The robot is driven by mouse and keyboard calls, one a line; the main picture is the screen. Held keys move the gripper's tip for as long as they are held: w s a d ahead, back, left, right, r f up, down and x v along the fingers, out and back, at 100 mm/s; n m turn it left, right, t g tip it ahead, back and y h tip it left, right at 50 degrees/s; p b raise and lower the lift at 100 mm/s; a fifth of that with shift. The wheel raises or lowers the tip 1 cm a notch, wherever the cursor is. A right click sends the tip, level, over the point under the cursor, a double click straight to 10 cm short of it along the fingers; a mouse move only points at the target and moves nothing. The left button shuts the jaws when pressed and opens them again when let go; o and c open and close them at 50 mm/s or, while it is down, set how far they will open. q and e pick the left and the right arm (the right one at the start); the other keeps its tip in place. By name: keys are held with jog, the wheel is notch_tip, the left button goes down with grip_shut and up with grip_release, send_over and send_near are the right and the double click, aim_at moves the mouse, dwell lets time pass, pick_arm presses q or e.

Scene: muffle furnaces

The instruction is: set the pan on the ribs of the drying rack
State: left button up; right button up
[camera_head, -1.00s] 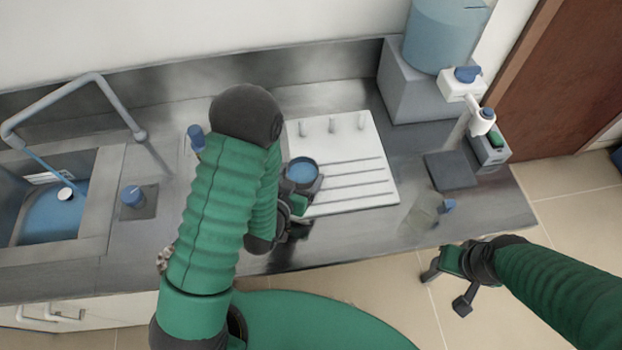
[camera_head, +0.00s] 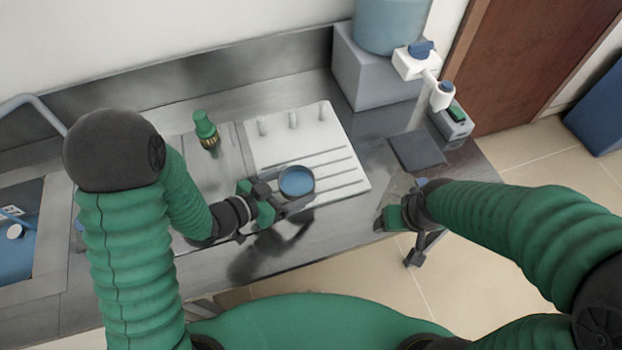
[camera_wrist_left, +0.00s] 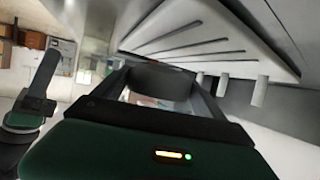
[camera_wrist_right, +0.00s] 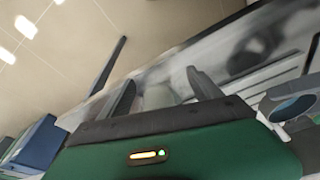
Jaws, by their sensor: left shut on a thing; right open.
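The pan (camera_head: 297,181) is a small round dark dish, blue inside. My left gripper (camera_head: 280,200) is shut on it from its left side. In the head view it overlaps the front-middle of the white drying rack (camera_head: 355,185), over the ribs; I cannot tell if it touches them. The left wrist view shows the pan (camera_wrist_left: 160,80) as a grey band between the fingers, with the rack ribs (camera_wrist_left: 200,35) behind. My right gripper (camera_head: 397,240) is open at the counter's front edge. The right wrist view also shows the pan (camera_wrist_right: 292,106) at the right.
A clear vessel (camera_wrist_right: 158,96) shows beyond my right gripper's fingers. A green-topped bottle (camera_head: 206,130) stands left of the rack. A dark flat pad (camera_head: 417,151) and a grey block with a blue tank (camera_head: 375,75) are right of it. The sink (camera_head: 30,225) is far left.

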aim_at(300, 167)
pick_arm(q)
jog(key=w+d, duration=0.1)
jog(key=w, duration=0.1)
jog(key=w+d, duration=0.1)
jog(key=w, duration=0.1)
jog(key=w+d+p, duration=0.1)
jog(key=w, duration=0.1)
jog(key=shift+w+d+f, duration=0.3)
jog(key=shift+f, duration=0.05)
jog(key=f, duration=0.2)
jog(key=shift+d+f, duration=0.2)
jog(key=shift+f, duration=0.1)
jog(key=shift+d+f, duration=0.15)
jog(key=shift+f, duration=0.3)
jog(key=o, duration=1.5)
jog(key=shift+a, duration=0.2)
jog(key=shift+o, duration=0.2)
jog(key=shift+r, duration=0.1)
